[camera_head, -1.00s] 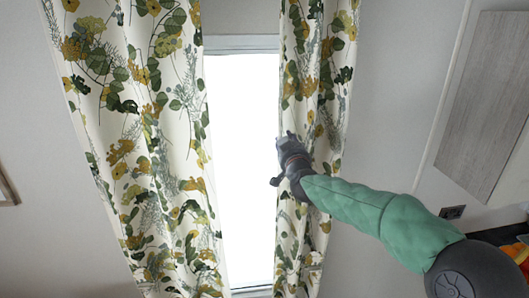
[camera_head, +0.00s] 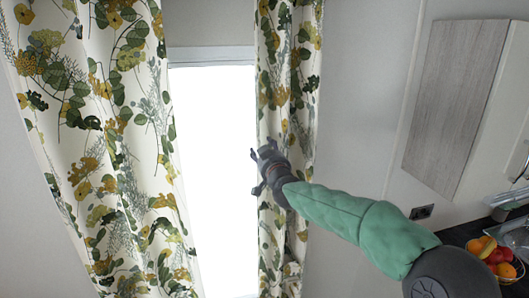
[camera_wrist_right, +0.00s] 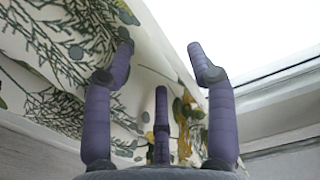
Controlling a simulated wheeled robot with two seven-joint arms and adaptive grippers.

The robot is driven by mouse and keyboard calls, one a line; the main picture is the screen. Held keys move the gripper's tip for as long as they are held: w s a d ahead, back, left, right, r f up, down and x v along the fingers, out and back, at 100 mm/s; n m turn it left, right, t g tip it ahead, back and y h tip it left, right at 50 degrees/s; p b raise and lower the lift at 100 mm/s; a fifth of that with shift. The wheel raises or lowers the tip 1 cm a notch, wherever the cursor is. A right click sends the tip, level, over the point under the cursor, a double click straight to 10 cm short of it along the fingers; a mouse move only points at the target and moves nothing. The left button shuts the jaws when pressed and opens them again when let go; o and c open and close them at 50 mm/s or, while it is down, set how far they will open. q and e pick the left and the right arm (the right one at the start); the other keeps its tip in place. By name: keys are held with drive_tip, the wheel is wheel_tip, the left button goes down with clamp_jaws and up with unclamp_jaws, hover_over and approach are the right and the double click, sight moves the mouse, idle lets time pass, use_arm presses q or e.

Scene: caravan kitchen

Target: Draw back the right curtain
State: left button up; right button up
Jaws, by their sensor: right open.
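The right curtain (camera_head: 287,85), white with green and yellow leaf print, hangs gathered in a narrow strip along the right side of the bright window (camera_head: 213,160). My right gripper (camera_head: 258,160) is open at the curtain's inner edge, its fingertips against the bright pane. In the right wrist view, the curtain (camera_wrist_right: 45,70) fills the left and the window pane (camera_wrist_right: 245,35) the upper right. The fingers of my right gripper (camera_wrist_right: 160,50) are spread apart there. One finger lies in front of the cloth; I cannot tell whether it touches. My left gripper is out of view.
The left curtain (camera_head: 100,130) hangs wide on the left side of the window. A grey panel (camera_head: 460,105) is on the wall at right. A fruit bowl (camera_head: 497,257) stands on the dark counter at lower right.

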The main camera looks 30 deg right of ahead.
drive_tip(key=v, duration=1.2)
idle(0.4)
drive_tip(key=w+a+f+n+g+y+b, duration=0.1)
drive_tip(key=w+a+f+g+y+b, duration=0.15)
drive_tip(key=f, duration=1.05)
drive_tip(key=w+a+f+g+y+b, duration=0.1)
drive_tip(key=w+a+f+b, duration=0.25)
drive_tip(key=f, duration=0.95)
drive_tip(key=s+a+f+g+y+b, duration=0.1)
drive_tip(key=s+a+f+g+b, duration=0.2)
drive_tip(key=f, duration=1)
drive_tip(key=s+a+f+g+y+b, duration=0.1)
drive_tip(key=a+f+g+b, duration=0.2)
drive_tip(key=f, duration=1)
drive_tip(key=s+a+f+g+y+b, duration=0.15)
drive_tip(key=s+a+f+b, duration=0.35)
drive_tip(key=f, duration=0.7)
drive_tip(key=s+a+f+g+y+b, duration=0.15)
drive_tip(key=s+a+f, duration=0.25)
drive_tip(key=s+f, duration=0.6)
drive_tip(key=s+a+f+g+b, duration=0.2)
drive_tip(key=s+f, duration=0.4)
drive_tip(key=f, duration=0.1)
drive_tip(key=s+a+f+g+b, duration=0.2)
drive_tip(key=s+a+f, duration=0.1)
drive_tip(key=s+f, duration=0.3)
drive_tip(key=shift+a+f, duration=0.3)
drive_tip(key=shift+f, duration=0.25)
